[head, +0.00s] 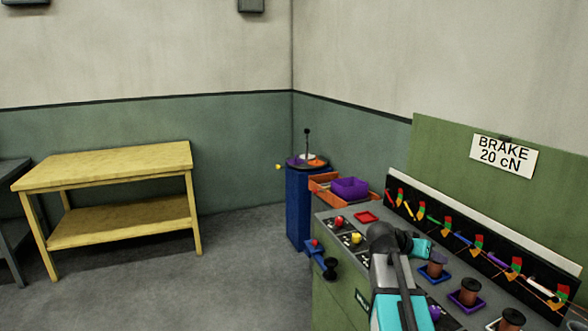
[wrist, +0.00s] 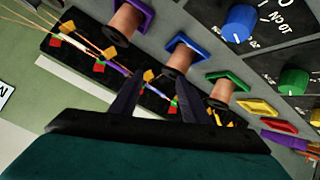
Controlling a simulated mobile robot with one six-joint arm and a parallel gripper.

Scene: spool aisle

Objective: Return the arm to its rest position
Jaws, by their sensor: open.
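My arm (head: 392,275) reaches over the green bench at the lower right of the head view, bent at a dark joint, with a teal part beyond it. I cannot make out the fingers there. The fingers overlap the black strip with coloured flags (wrist: 160,98) in the picture. I cannot tell how far above the bench they are.
Spools (head: 470,290) and a black thread panel (head: 460,240) line the bench (head: 335,290), under a "BRAKE 20 cN" sign (head: 504,156). Blue (wrist: 238,22) and green knobs (wrist: 293,82) stand near. A blue pillar (head: 297,205) and yellow table (head: 110,165) stand left, with open floor between.

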